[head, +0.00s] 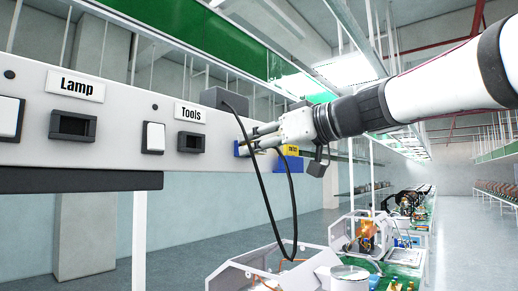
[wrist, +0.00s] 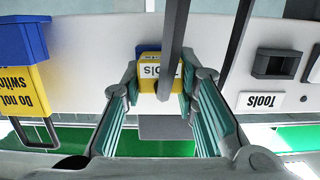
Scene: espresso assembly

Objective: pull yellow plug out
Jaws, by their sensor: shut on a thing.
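The yellow plug (wrist: 149,64) has a white label reading "Tools", upside down in the wrist view. It sits between the two fingers of my gripper (wrist: 160,95), which is shut on it, at the front of the white panel. In the head view my gripper (head: 262,140) reaches in from the right to the panel's right end. Its fingers mostly hide the plug there. A black cable (head: 267,196) hangs in a loop below the gripper; in the wrist view it crosses in front of the plug. I cannot tell whether the plug is still seated in a socket.
The panel (head: 110,150) carries a "Tools" socket (head: 191,142), a "Lamp" socket (head: 73,126) and white switches. A yellow-and-blue padlock (wrist: 22,75) reading "Do not switch" is close beside my gripper. A grey box (head: 224,98) is on top. Machines on a bench stand below right.

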